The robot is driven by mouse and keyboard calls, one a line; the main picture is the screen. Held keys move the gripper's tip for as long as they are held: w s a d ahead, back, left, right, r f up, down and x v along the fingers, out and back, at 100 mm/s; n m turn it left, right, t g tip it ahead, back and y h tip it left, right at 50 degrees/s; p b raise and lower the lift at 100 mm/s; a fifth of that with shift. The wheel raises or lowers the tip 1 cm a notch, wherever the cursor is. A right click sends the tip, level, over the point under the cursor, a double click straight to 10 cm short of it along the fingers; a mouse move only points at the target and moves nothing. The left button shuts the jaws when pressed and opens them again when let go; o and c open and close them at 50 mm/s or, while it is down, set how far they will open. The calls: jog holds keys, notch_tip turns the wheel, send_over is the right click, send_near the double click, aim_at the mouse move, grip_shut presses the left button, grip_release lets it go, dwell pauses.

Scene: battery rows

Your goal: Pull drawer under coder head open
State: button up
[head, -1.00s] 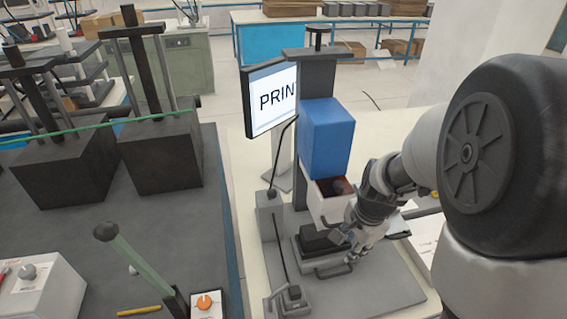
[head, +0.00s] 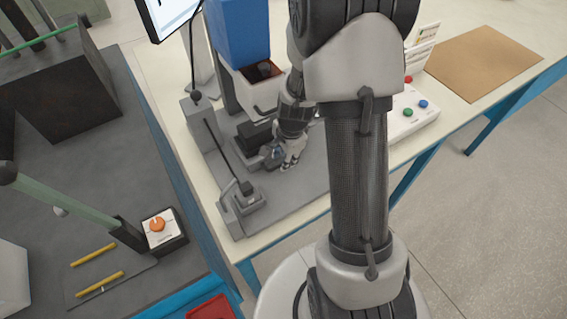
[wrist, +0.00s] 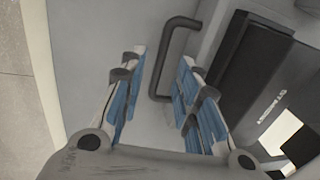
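The coder head is a blue box (head: 240,32) on a grey stand. Under it a white drawer (head: 254,91) sticks out, its open top showing a dark reddish inside, with a dark handle on its front. My gripper (head: 284,161) points down in front of and below the drawer, beside a black block (head: 255,134), apart from the drawer front. In the wrist view my gripper (wrist: 161,78) is open, with blue-padded fingers. A dark loop handle (wrist: 172,52) shows between the fingertips; I cannot tell which handle it is or whether it is touched. The black block (wrist: 252,78) is at right.
A grey lever fixture (head: 240,205) stands on the machine's base plate at front left. A button box (head: 412,112) and a brown board (head: 484,62) are on the table to the right. The dark bench with an orange-knob box (head: 160,229) is at left, across a narrow gap.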

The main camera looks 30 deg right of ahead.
jog(key=shift+w+f+b, duration=0.2)
jog(key=shift+f+b, duration=0.15)
jog(key=shift+f, duration=0.8)
jog(key=shift+c, duration=0.4)
grip_shut()
